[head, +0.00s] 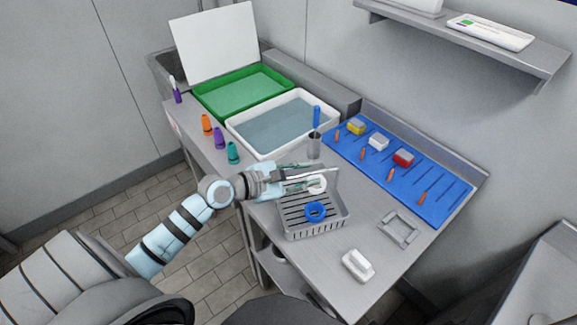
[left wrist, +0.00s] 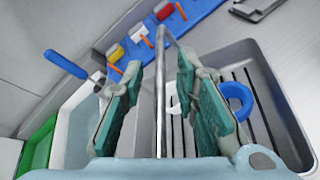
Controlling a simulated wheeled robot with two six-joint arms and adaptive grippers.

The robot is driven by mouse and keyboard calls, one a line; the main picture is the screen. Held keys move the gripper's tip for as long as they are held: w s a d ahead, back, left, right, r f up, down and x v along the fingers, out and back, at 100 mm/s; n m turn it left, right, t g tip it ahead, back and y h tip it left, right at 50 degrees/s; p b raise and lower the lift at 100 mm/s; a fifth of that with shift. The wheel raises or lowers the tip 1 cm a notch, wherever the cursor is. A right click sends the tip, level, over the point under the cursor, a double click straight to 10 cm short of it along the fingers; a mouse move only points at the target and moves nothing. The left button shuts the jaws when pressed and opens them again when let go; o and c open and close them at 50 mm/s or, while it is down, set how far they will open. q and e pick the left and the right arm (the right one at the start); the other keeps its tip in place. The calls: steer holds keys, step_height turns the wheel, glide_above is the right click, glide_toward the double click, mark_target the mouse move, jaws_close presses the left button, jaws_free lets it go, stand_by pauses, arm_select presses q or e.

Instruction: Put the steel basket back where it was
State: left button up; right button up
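The steel basket (head: 301,234) is a grey slotted tray on the near part of the steel table. It holds a blue ring (head: 315,211) and a white piece (head: 317,184). My left gripper (head: 304,179) is over the basket's far left side. In the left wrist view, its teal-padded fingers (left wrist: 160,75) are open, one on each side of a thin upright metal edge of the basket (left wrist: 160,120). A gap shows on both sides, and contact is not visible. The blue ring (left wrist: 238,100) shows beyond the right finger. My right gripper is not in view.
A steel cup (head: 314,148) with a blue-handled tool stands behind the basket. White (head: 240,140) and green (head: 209,107) trays lie beyond. A blue mat (head: 412,178) with coloured blocks lies right. A grey frame (head: 398,229) and white block (head: 357,265) sit beside the basket.

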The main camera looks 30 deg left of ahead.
arm_select(q)
steer(key=p+v, duration=0.2)
steer(key=v, duration=0.9)
steer(key=shift+r, duration=0.2)
steer(key=s+a+f+m+y, duration=0.2)
steer(key=a+f+m+y, duration=0.35)
steer(key=a+f, duration=0.85)
steer(key=s+a+f+m+g+y, duration=0.1)
steer(key=s+f+m+g+y, duration=0.4)
steer(key=f, duration=0.7)
steer(key=s+d+f+m+g+h, duration=0.1)
steer(key=s+d+f+m+g, duration=0.15)
steer(key=s+f, duration=0.5)
steer(key=s+d+f+m+g+h, duration=0.1)
steer(key=s+d+f+m, duration=0.25)
steer(key=s+f, duration=0.4)
steer(key=s+d+f+m+g, duration=0.1)
steer(key=s+d+f+m, duration=0.1)
steer(key=s+d, duration=0.3)
steer(key=s+d+f+m+g, duration=0.2)
steer(key=s+d+f+m, duration=0.1)
steer(key=s+d+m, duration=0.2)
steer(key=shift+s+d+f+h, duration=0.15)
steer(key=shift+s+d+h, duration=0.3)
steer(key=shift+s+d, duration=0.25)
